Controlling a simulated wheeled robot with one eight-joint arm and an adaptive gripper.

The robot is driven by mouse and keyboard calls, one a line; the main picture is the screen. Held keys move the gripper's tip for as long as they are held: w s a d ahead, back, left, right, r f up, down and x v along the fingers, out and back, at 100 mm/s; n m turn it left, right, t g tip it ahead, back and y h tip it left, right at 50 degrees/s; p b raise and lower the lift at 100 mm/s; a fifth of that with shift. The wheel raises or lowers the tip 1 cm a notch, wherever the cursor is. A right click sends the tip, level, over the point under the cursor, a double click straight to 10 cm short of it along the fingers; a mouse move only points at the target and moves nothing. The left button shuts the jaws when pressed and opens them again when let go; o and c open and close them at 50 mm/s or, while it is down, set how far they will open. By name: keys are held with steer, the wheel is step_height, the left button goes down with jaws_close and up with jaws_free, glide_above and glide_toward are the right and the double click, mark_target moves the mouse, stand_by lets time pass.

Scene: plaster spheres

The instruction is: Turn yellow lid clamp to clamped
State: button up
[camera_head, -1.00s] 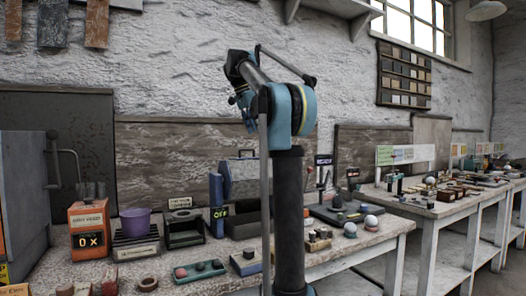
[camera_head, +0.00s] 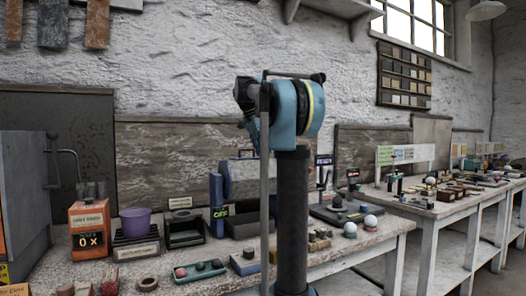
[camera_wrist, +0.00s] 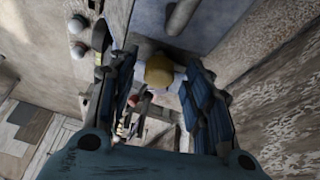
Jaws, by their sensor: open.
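In the wrist view, a rounded yellow piece (camera_wrist: 158,70) with a pale part beneath it lies between the fingers of my gripper (camera_wrist: 157,92). It looks like the yellow lid clamp. The fingers are spread, one on each side of it, with gaps visible; I cannot tell whether either touches it. In the head view, my arm stands in front of the bench and hides most of my gripper. I cannot make out the yellow clamp there.
Two white spheres (camera_head: 370,221) stand to the right. A second bench continues rightward.

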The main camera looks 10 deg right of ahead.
steer(key=shift+c, duration=0.6)
steer(key=c, duration=0.9)
steer(key=shift+c, duration=0.2)
steer(key=n, duration=0.2)
steer(key=n+t+y, duration=0.1)
steer(key=n, duration=0.1)
steer(key=shift+s+d+n+t, duration=0.15)
steer(key=shift+n+t, duration=0.15)
steer(key=n+y, duration=0.1)
steer(key=n, duration=0.1)
steer(key=n+y, duration=0.1)
steer(key=n, duration=0.1)
steer(key=shift+d+n+t, duration=0.15)
steer(key=shift+n+t, duration=0.15)
steer(key=shift+t, duration=0.1)
steer(key=n+y, duration=0.1)
steer(key=n, duration=0.3)
steer(key=shift+d+y, duration=0.15)
steer(key=shift+y, duration=0.25)
steer(key=shift+n+y, duration=0.7)
steer(key=shift+n, duration=1.5)
